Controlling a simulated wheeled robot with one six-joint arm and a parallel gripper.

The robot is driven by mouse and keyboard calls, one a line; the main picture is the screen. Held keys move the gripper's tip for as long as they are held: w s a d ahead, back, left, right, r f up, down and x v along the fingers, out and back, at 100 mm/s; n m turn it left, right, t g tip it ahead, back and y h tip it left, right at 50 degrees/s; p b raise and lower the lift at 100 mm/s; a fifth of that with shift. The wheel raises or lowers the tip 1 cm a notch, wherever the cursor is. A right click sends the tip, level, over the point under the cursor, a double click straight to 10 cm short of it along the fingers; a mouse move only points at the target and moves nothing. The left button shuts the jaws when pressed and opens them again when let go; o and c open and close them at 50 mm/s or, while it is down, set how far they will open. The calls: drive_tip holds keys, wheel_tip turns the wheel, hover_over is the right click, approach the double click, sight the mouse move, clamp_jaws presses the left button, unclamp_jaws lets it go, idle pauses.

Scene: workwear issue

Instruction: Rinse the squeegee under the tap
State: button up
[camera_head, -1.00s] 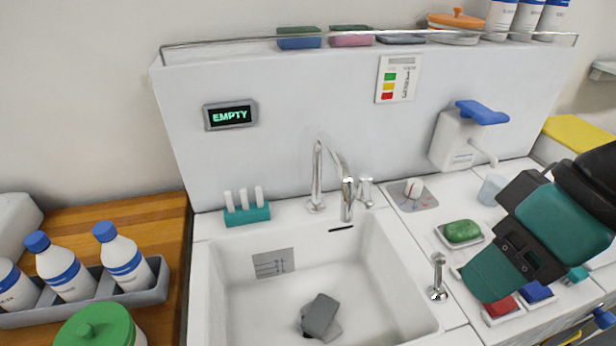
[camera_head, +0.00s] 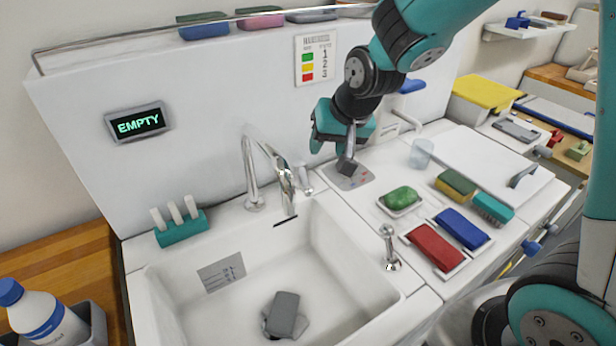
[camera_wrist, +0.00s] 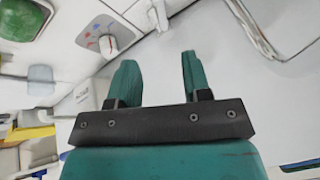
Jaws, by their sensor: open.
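The chrome tap (camera_head: 262,165) arches over the white sink (camera_head: 160,290), and no water shows. A mixer knob on a red-and-blue-marked panel (camera_head: 362,182) is right of it; the knob (camera_wrist: 108,44) shows in the wrist view. My gripper (camera_head: 342,128) is above that panel, right of the tap. Its two teal fingers (camera_wrist: 156,75) are apart with nothing between them. No squeegee is certain: a small grey tool (camera_head: 522,177) lies on the white board at right, its type unclear.
Green soap (camera_head: 400,197), a red block (camera_head: 435,247), a blue block (camera_head: 462,229), a sponge (camera_head: 456,184) and a teal brush (camera_head: 493,208) lie right of the sink. A clear tumbler (camera_head: 421,154) stands behind them. A display (camera_head: 138,122) reads EMPTY.

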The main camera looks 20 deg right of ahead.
sight(306, 181)
drive_tip(key=p+x, duration=0.2)
drive_tip(key=x, duration=1.1)
drive_tip(key=shift+w+f, duration=0.1)
drive_tip(key=shift+f, duration=0.15)
clamp_jaws()
drive_tip(key=shift+a, duration=0.15)
